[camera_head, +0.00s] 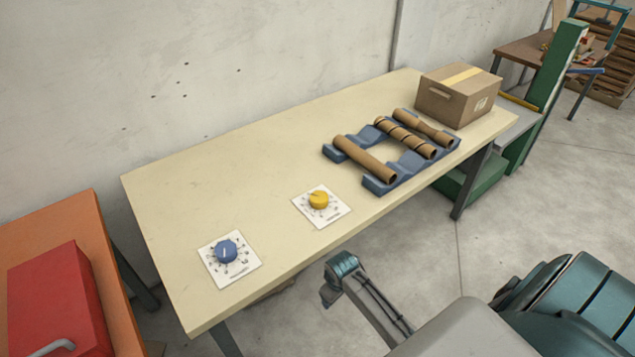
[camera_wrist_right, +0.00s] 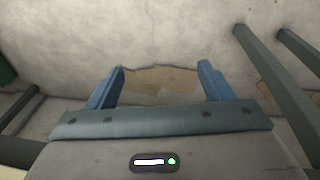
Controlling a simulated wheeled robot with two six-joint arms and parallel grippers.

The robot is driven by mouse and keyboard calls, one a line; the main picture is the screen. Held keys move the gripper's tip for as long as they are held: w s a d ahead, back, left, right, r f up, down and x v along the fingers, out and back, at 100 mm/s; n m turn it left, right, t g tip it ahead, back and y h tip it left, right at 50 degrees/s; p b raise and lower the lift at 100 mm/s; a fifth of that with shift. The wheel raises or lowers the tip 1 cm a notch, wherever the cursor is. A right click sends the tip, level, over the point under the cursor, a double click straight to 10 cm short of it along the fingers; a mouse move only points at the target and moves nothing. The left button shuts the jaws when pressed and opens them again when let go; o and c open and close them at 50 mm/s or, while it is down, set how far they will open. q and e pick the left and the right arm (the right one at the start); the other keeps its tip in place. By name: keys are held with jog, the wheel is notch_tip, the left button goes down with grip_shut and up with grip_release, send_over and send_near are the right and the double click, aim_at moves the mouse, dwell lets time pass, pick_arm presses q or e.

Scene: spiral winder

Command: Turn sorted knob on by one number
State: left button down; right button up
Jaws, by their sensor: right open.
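A blue knob (camera_head: 227,252) sits on a white square dial plate (camera_head: 246,268) near the table's left front corner. Its pale pointer mark stands nearly upright in the picture. A yellow knob (camera_head: 318,200) sits on a second white plate (camera_head: 335,212) to its right; its pointer seems to face upper left. The numbers and labels are too small to read. My right gripper shows in the wrist view (camera_wrist_right: 160,82), its two blue fingers wide apart with nothing between them. No knob shows in that view. My left gripper is not in view.
The cream table (camera_head: 225,165) also holds a blue cradle (camera_head: 379,185) with 3 brown tubes and a cardboard box (camera_head: 458,98). A red case (camera_head: 60,300) lies on an orange bench (camera_head: 88,215) at left. The tabletop behind the knobs is clear.

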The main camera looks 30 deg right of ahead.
jog(key=w+r+n+p, duration=0.1)
jog(key=w+r, duration=0.2)
jog(key=r, duration=0.5)
jog(key=w+r+p, duration=0.1)
jog(key=w+r, duration=0.2)
jog(key=r, duration=0.5)
jog(key=shift+g, duration=0.5)
jog(key=w+d+r, duration=0.1)
jog(key=w, duration=0.1)
jog(key=w+d+r, duration=0.1)
jog(key=w, duration=0.2)
jog(key=w+d+r, duration=0.1)
jog(key=w+d, duration=0.1)
jog(key=w, duration=0.1)
jog(key=shift+w+r, duration=0.2)
jog(key=shift+r, duration=0.2)
notch_tip(320, 180, up, 7)
jog(key=y, duration=0.1)
send_over(319, 196)
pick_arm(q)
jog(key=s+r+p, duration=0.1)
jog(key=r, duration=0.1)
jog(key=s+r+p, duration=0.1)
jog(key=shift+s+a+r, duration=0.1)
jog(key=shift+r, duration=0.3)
pick_arm(e)
jog(key=shift+n+g, duration=0.4)
notch_tip(319, 196, down, 10)
jog(key=shift+s+f, duration=0.15)
jog(key=shift+f, duration=0.05)
